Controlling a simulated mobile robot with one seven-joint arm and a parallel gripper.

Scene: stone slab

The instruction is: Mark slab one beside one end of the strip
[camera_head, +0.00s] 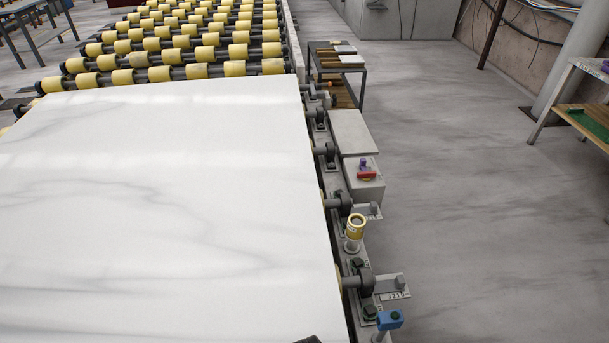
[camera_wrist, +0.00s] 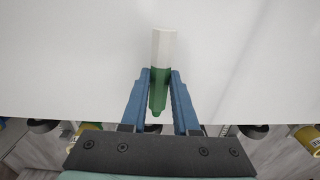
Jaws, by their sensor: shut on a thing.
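The slab (camera_head: 170,210) is white with soft grey veins and lies flat on the roller bed in the head view. It also fills the upper part of the wrist view (camera_wrist: 70,70). My gripper (camera_wrist: 159,78) has blue fingers and is shut on a marker (camera_wrist: 163,45) with a white body and a green end. The marker is over the slab near its edge, its white end pointing away from my gripper. I cannot tell whether it touches the stone. I cannot make out a strip in either view.
Yellow rollers (camera_head: 180,45) run on behind the slab. Along its right edge stand bearings, a yellow roll (camera_head: 355,226) and a blue block (camera_head: 390,319). A grey box (camera_head: 362,180) bears a small red and purple item. The floor on the right is open up to a shelf (camera_head: 590,125).

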